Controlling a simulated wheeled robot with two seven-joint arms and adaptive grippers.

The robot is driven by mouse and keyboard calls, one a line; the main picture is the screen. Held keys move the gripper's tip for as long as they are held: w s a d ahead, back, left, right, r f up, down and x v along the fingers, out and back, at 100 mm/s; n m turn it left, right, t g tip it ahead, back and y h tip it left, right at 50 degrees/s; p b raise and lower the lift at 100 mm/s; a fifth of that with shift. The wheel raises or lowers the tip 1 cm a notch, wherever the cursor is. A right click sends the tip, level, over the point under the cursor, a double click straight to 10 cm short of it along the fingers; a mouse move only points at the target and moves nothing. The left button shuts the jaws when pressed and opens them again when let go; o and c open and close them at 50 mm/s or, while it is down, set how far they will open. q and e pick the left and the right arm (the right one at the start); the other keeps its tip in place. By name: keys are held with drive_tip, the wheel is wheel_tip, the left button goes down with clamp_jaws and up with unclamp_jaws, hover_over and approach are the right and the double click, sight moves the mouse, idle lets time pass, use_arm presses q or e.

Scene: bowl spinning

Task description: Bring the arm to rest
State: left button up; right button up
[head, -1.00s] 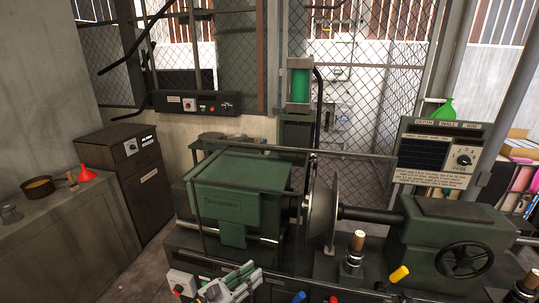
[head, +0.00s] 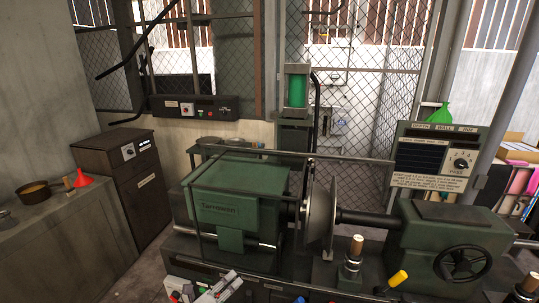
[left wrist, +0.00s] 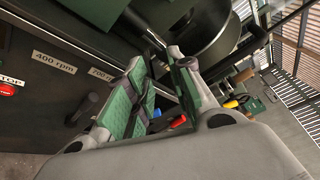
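My left gripper (head: 212,291) shows at the bottom edge of the head view, in front of the spinning lathe's base, and is partly cut off. My right gripper is in neither view.
A bench with a red funnel (head: 83,178) and a brown pan (head: 34,190) is at left. A handwheel (head: 463,264) is at right.

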use_arm(q)
drive_tip(key=w+a+f+n+g+y, duration=0.15)
drive_tip(key=a+f+n+y, duration=0.55)
drive_tip(key=a+f+n, duration=1)
drive_tip(key=s+a+f+n+g+y, duration=0.2)
drive_tip(key=s+a+f, duration=0.4)
drive_tip(key=f, duration=0.5)
drive_tip(key=s+a+f+n+g+y, duration=0.15)
drive_tip(key=s+a+f, duration=0.35)
drive_tip(key=f, duration=0.5)
drive_tip(key=s+f+n+g, duration=0.3)
drive_tip(key=s+f, duration=0.5)
drive_tip(key=s, duration=0.4)
drive_tip(key=s+f+n+g, duration=0.3)
drive_tip(key=s+f, duration=0.4)
drive_tip(key=s, duration=0.4)
drive_tip(key=s+d+f+n+g, duration=0.1)
drive_tip(key=s+d+f, duration=0.3)
drive_tip(key=s+d, duration=1)
drive_tip(key=shift+s+g+h, duration=0.4)
drive_tip(key=shift+h, duration=0.05)
